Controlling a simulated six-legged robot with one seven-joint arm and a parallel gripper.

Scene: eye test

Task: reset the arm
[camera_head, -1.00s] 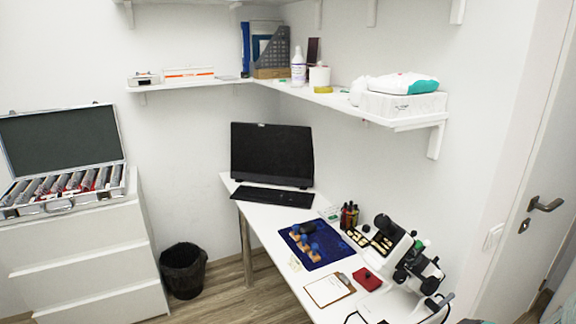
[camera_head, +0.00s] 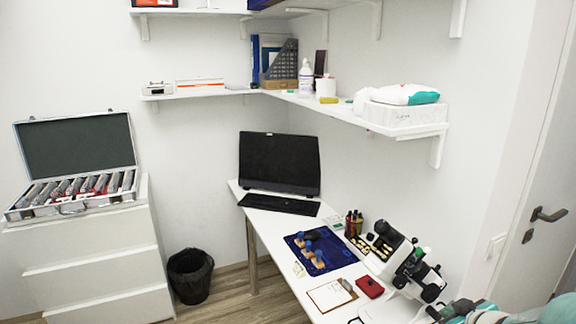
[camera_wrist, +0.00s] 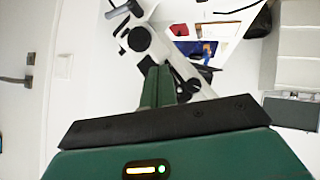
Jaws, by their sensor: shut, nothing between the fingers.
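My gripper (camera_wrist: 158,86) shows in the wrist view as green fingers pressed together, pointing up the picture, with nothing between them. Behind the fingers is the white and black microscope (camera_wrist: 150,45), which also stands on the desk in the head view (camera_head: 400,262). From the wrist view I cannot tell the distance between the fingertips and the microscope. In the head view, part of my arm (camera_head: 545,312) shows at the bottom right corner, near the microscope's right side. The fingers cannot be made out clearly there.
The white desk (camera_head: 262,222) holds a monitor (camera_head: 279,163), keyboard (camera_head: 279,204), blue mat (camera_head: 332,262), clipboard (camera_head: 330,294) and red box (camera_head: 369,287). A wall shelf (camera_head: 437,131) hangs above. A door (camera_head: 545,150) is at right, a bin (camera_head: 190,277) on the floor.

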